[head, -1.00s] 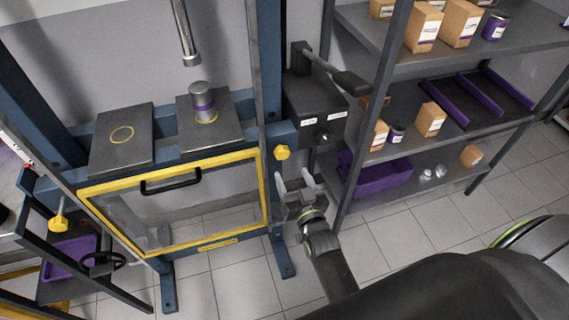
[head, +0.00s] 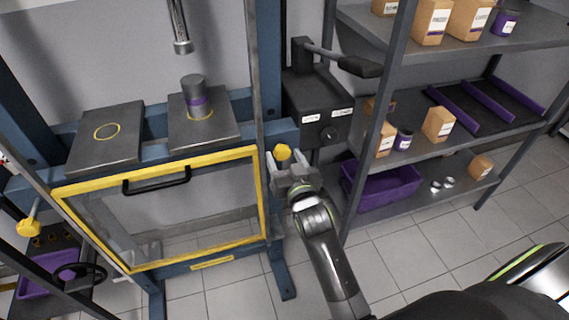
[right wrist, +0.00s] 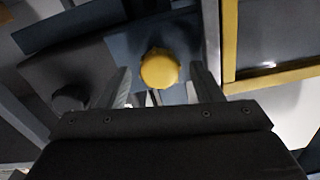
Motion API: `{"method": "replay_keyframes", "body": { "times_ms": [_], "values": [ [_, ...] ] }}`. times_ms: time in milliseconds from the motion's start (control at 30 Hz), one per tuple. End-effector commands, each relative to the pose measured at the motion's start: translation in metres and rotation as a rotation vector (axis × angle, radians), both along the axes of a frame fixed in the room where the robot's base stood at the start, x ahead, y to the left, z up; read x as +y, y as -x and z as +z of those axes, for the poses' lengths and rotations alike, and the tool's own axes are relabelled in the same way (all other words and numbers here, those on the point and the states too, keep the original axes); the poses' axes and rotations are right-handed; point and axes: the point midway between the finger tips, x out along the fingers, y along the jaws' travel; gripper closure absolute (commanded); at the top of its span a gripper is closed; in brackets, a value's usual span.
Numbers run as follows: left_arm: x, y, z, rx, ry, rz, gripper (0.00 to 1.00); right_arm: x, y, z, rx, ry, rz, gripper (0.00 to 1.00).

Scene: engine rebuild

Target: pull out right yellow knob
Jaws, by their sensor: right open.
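The right yellow knob (head: 283,152) sits on the blue press frame, just right of the top corner of the yellow-edged guard door. My right gripper (head: 287,160) is open, with its fingertips close to the knob. In the right wrist view the knob (right wrist: 160,69) lies between the two spread fingers (right wrist: 161,88); contact with either finger cannot be made out. Another yellow knob (head: 28,227) is at the left side of the frame. My left gripper is not in view.
The guard door (head: 262,190) with a black handle (head: 157,180) is left of my gripper. A dark pump box (head: 318,105) with a lever is above right. A shelf (head: 460,205) with a purple bin (head: 385,190) stands at the right.

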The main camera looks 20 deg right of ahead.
Motion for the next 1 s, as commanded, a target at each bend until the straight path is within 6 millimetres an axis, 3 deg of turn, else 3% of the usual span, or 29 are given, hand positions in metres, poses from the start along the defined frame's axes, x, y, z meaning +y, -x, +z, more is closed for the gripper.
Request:
{"method": "replay_keyframes", "body": {
  "times_ms": [467, 900, 1000],
  "values": [
    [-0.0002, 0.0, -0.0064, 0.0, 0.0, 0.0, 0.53, -0.0011, -0.0085, 0.0007, 0.0, 0.0, -0.001, 0.42],
    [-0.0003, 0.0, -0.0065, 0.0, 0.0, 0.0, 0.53, -0.001, -0.0083, 0.0004, 0.0, 0.0, -0.001, 0.99],
    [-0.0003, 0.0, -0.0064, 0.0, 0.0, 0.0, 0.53, -0.001, -0.0083, 0.0004, 0.0, 0.0, -0.001, 1.0]
  ]
}}
